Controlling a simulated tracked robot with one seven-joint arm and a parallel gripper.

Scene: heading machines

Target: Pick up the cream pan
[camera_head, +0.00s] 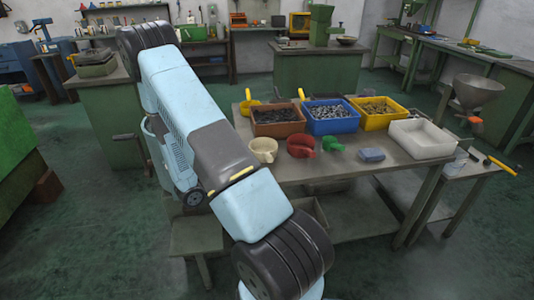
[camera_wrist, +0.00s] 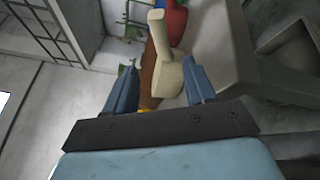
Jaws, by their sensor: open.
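The cream pan (camera_head: 263,149) sits near the front left edge of the worktable, left of the red pan (camera_head: 300,146). In the wrist view the cream pan (camera_wrist: 165,68) shows in the gap between my fingers, its handle pointing to the top of the picture. My gripper (camera_wrist: 158,66) is open, one finger to each side of the pan. No contact with the pan shows, and I cannot tell the depth between them. In the head view my arm fills the left middle, and my gripper is hidden.
Behind the pan stand a brown bin (camera_head: 278,128), a blue bin (camera_head: 332,126) and a yellow bin (camera_head: 378,119). A green scoop (camera_head: 333,144), a blue-grey block (camera_head: 371,155) and a white tray (camera_head: 422,147) lie to the right. Bare table (camera_head: 325,170) shows along the front.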

